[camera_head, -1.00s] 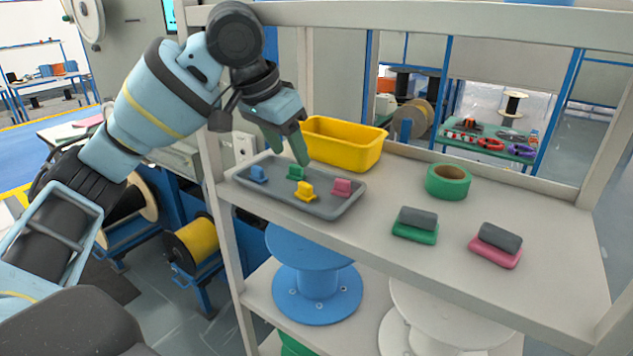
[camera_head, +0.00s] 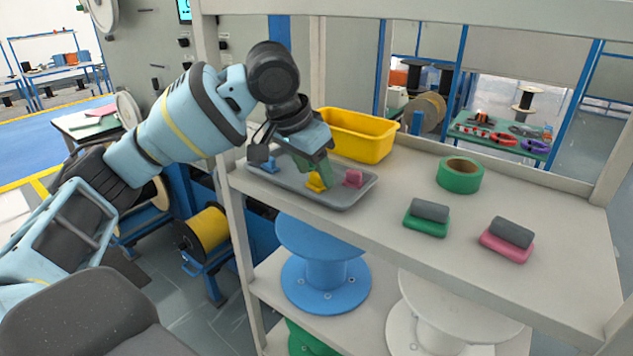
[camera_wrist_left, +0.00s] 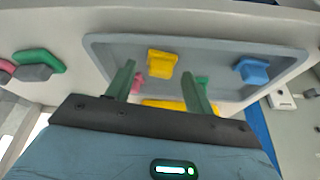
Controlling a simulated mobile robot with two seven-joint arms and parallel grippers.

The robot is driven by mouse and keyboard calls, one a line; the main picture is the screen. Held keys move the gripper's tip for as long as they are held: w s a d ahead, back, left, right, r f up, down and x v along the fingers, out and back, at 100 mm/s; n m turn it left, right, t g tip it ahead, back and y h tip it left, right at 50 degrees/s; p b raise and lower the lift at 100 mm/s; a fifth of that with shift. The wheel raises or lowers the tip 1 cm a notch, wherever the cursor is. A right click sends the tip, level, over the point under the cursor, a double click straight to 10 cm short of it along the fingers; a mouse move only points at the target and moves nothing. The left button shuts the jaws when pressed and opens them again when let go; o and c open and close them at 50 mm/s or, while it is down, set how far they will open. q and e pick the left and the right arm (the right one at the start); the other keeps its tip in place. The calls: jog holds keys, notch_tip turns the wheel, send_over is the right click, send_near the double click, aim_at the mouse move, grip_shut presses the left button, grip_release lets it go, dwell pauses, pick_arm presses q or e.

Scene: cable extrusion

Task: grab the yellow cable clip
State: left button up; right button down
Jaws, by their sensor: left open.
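The yellow cable clip (camera_head: 315,183) stands on the grey tray (camera_head: 342,204) on the shelf, partly covered by my left gripper in the head view. My left gripper (camera_head: 321,172) is open, its green fingers pointing down close over this clip. In the left wrist view the yellow clip (camera_wrist_left: 161,63) shows between and just past the two spread fingertips (camera_wrist_left: 157,68); I cannot tell whether they touch it. The pink clip (camera_head: 353,178) is right of it and the blue clip (camera_head: 268,165) left.
A yellow bin (camera_head: 360,140) stands behind the tray. A green tape roll (camera_head: 460,175), a green block with a grey top (camera_head: 427,217) and a pink one (camera_head: 507,239) are to the right. A shelf post (camera_head: 238,230) stands front left. The right shelf front is clear.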

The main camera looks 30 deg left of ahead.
pick_arm(q)
jog(key=shift+w+f, duration=0.15)
jog(key=shift+f, duration=0.2)
jog(key=c, duration=1)
jog(key=shift+c, duration=0.2)
jog(key=shift+r, duration=0.1)
jog(key=shift+r, duration=0.5)
jog(key=shift+v, duration=1.25)
jog(key=s+a, duration=0.2)
jog(key=s, duration=0.6)
jog(key=s+a, duration=0.2)
jog(key=s, duration=0.6)
jog(key=shift+s+a, duration=0.2)
jog(key=shift+a, duration=0.15)
